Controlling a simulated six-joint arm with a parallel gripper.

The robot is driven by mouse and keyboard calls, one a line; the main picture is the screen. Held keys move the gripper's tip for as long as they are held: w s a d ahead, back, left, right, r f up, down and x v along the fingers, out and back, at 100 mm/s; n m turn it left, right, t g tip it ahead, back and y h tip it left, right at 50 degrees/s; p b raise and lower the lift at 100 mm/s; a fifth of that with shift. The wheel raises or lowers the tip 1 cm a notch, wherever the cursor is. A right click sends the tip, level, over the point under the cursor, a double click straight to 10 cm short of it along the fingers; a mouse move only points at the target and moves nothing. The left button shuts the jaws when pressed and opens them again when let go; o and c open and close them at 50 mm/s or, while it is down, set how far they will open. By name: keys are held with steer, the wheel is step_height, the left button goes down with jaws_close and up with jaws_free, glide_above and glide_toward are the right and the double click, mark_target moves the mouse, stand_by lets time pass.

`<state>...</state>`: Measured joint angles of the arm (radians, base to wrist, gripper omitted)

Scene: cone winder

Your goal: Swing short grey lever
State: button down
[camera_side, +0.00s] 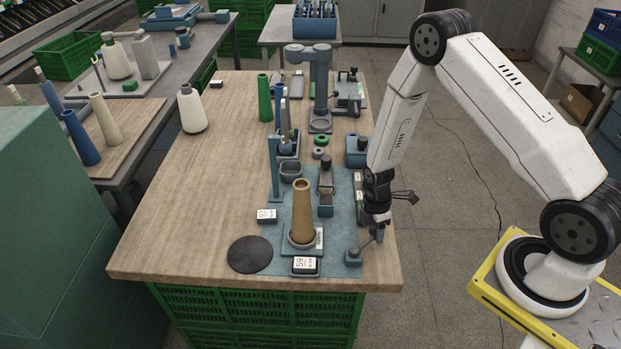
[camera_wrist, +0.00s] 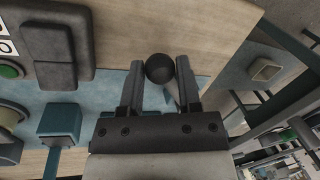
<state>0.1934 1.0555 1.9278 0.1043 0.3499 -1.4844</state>
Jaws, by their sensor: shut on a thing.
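The short grey lever (camera_side: 364,246) rises at a tilt from a small blue base (camera_side: 353,258) at the front right of the blue plate. My gripper (camera_side: 377,222) is at its upper end, pointing down. In the wrist view, the lever's round dark knob (camera_wrist: 160,68) sits between the two fingertips of my gripper (camera_wrist: 161,75). The jaws are shut on the lever at the knob. A short stretch of grey rod (camera_wrist: 171,95) shows below the knob between the fingers; the rest is hidden there.
A tan cone (camera_side: 303,212) stands upright on a holder left of the lever. A label block (camera_side: 305,266) and a black disc (camera_side: 250,254) lie near the front. The table's right edge is close to my gripper. The left tabletop (camera_side: 185,220) is mostly clear.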

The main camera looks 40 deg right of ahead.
steer(key=w+n, duration=0.2)
steer(key=shift+a+n, duration=0.1)
steer(key=shift+n, duration=0.3)
steer(key=w+n, duration=0.1)
steer(key=w+a+n+h, duration=0.1)
steer(key=n, duration=0.1)
steer(key=shift+w+n, duration=0.15)
steer(key=shift+n, duration=0.15)
steer(key=n, duration=0.1)
steer(key=w+a+n, duration=0.1)
steer(key=shift+w+n+h, duration=0.25)
steer(key=shift+n+h, duration=0.05)
steer(key=shift+w+a+n+h, duration=0.15)
steer(key=shift+w+a+n, duration=0.2)
steer(key=shift+n, duration=0.35)
steer(key=shift+w+a+n+h, duration=0.15)
steer(key=shift+w+a+n, duration=0.2)
steer(key=shift+n, duration=0.35)
steer(key=shift+a, duration=0.1)
steer(key=shift+c, duration=1.5)
jaws_free()
steer(key=shift+s, duration=0.1)
steer(key=shift+r, duration=0.15)
steer(key=d+v, duration=0.1)
steer(key=v, duration=0.6)
steer(key=shift+a+r, duration=0.3)
steer(key=shift+a, duration=0.25)
